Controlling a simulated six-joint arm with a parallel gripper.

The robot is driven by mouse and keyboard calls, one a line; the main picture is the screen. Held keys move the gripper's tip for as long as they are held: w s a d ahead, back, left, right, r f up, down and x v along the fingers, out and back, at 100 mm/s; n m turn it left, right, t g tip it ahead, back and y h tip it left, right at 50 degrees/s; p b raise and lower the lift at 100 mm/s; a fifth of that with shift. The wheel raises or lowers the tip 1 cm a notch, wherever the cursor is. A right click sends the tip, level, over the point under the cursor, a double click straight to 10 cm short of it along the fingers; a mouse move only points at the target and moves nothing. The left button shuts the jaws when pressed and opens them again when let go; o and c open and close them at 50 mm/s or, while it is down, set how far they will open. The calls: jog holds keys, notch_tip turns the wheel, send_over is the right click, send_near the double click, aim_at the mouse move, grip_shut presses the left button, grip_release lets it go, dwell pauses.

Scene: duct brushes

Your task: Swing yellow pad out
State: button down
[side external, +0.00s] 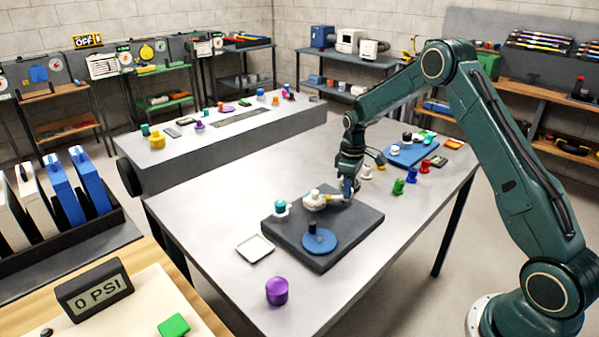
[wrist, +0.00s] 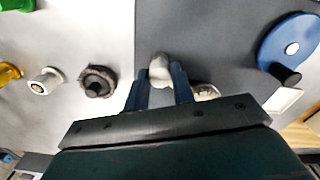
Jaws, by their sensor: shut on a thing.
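My gripper (side external: 343,195) reaches down over the dark grey board (side external: 352,225) on the table. In the wrist view its two blue-grey fingers (wrist: 161,90) are shut on a small whitish rounded piece (wrist: 160,68). Beside the fingers in the side view sits a white fitting (side external: 314,199) with a pale yellowish part running toward my gripper; I cannot tell whether this is the yellow pad. A blue disc (side external: 320,241) with a black knob lies on the board, and it also shows in the wrist view (wrist: 285,42). A teal-topped white fitting (side external: 281,208) stands at the left.
A purple knob (side external: 277,291) and a white square tray (side external: 254,248) are on the table near the board. Small coloured pieces, including a green one (side external: 398,187), and a blue mat (side external: 405,154) lie behind my gripper. The front right of the table is clear.

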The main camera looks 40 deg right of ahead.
jog(key=shift+m, duration=0.4)
jog(key=m, duration=1.1)
jog(key=shift+m, duration=0.4)
jog(key=c, duration=1.2)
grip_release()
jog(key=shift+o, duration=0.2)
jog(key=shift+r, duration=0.2)
